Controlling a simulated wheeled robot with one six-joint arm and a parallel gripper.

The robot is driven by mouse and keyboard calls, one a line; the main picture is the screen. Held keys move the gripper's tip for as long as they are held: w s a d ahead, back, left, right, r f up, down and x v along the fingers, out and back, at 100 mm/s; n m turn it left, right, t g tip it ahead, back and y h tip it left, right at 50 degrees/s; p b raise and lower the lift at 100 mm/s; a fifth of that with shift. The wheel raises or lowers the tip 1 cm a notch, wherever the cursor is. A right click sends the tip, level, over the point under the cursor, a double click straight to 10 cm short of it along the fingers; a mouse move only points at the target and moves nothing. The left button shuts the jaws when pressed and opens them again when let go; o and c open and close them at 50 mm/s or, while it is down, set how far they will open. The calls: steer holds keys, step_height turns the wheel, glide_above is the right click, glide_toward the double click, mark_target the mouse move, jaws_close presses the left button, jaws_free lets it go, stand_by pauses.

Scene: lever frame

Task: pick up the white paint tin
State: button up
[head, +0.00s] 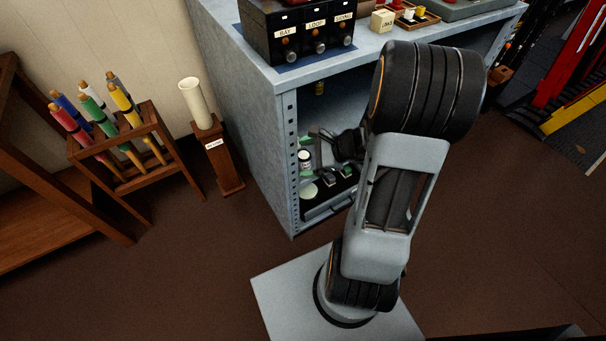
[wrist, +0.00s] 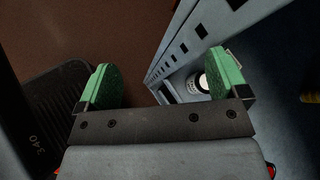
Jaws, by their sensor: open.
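The white paint tin (head: 305,162) stands inside the grey metal cabinet, near its perforated left front post. In the wrist view, a white round thing (wrist: 204,82), which looks like the tin, shows partly behind the right green finger pad. My gripper (wrist: 163,82) is open, with nothing between its two green-padded fingers. The post lies beyond the gap between them. In the head view, my dark wrist reaches into the cabinet opening close to the tin, and the fingers are small and hard to make out.
The perforated cabinet post (head: 293,165) is close to the gripper. A pale round thing (head: 310,191) and a dark tray (head: 330,205) lie low in the cabinet. A labelled drawer box (head: 300,35) stands on top.

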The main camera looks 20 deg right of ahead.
mark_target(310, 160)
steer(key=w+d+f+m+t+h+b, duration=0.25)
steer(key=d+f+m+t+b, duration=0.25)
steer(key=d+f+m, duration=0.6)
steer(key=shift+n+h, duration=0.3)
steer(key=shift+h, duration=0.25)
steer(key=x, duration=0.2)
steer(key=f+b+x, duration=0.1)
steer(key=x, duration=0.2)
steer(key=s+x, duration=0.1)
steer(key=x, duration=0.1)
steer(key=shift+w+a+f+b, duration=0.3)
steer(key=shift+w+f, duration=0.05)
steer(key=shift+b+x, duration=0.9)
steer(key=shift+x, duration=2.2)
steer(key=shift+w+r, duration=0.1)
steer(key=shift+r, duration=0.1)
steer(key=shift+c, duration=0.2)
steer(key=shift+t, duration=0.3)
steer(key=c, duration=1.1)
